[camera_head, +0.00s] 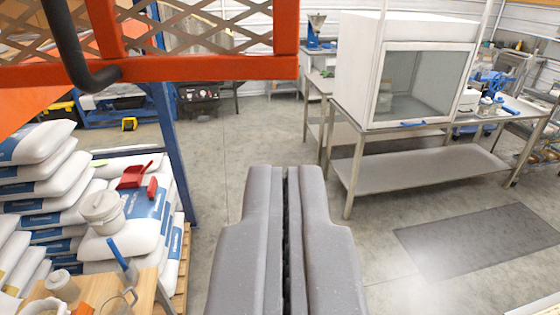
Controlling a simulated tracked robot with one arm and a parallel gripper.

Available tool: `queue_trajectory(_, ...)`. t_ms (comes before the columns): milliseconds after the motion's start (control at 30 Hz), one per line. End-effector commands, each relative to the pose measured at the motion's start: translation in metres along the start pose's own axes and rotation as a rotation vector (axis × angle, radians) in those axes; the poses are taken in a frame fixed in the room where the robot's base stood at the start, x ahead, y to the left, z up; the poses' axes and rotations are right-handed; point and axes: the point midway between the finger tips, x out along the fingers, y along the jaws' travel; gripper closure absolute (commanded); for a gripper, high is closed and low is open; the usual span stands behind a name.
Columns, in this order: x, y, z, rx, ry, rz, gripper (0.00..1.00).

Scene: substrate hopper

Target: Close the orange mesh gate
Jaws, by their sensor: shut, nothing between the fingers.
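The orange mesh gate (190,67) shows at the top left, with an orange frame and a diamond mesh. Its right end post is near the top middle, and the rest runs out of the picture. A dark bent handle (75,50) hangs in front of its lower rail. My gripper (287,175) is at the lower middle, its two grey fingers side by side and shut with nothing between them. It is below and to the right of the gate, and apart from it in the picture. The gate's hinge and latch are not clearly visible.
White sacks (45,180) are stacked at the left, with a white bucket (102,210) and a red scoop (133,175) on them. A blue post (172,150) stands beside them. A white cabinet (405,70) sits on a metal table (415,165) at the right. The middle floor is clear.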

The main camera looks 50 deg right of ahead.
Motion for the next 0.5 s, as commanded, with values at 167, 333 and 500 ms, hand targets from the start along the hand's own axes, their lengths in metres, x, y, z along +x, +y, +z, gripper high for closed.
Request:
queue_trajectory(167, 0.015, 0.0, 0.003, 0.0, -0.002, 0.002, 1.0)
queue_trajectory(333, 0.029, 0.0, 0.002, 0.0, -0.002, 0.0, 1.0)
queue_trajectory(500, 0.042, 0.0, 0.002, -0.002, -0.002, 0.0, 1.0)
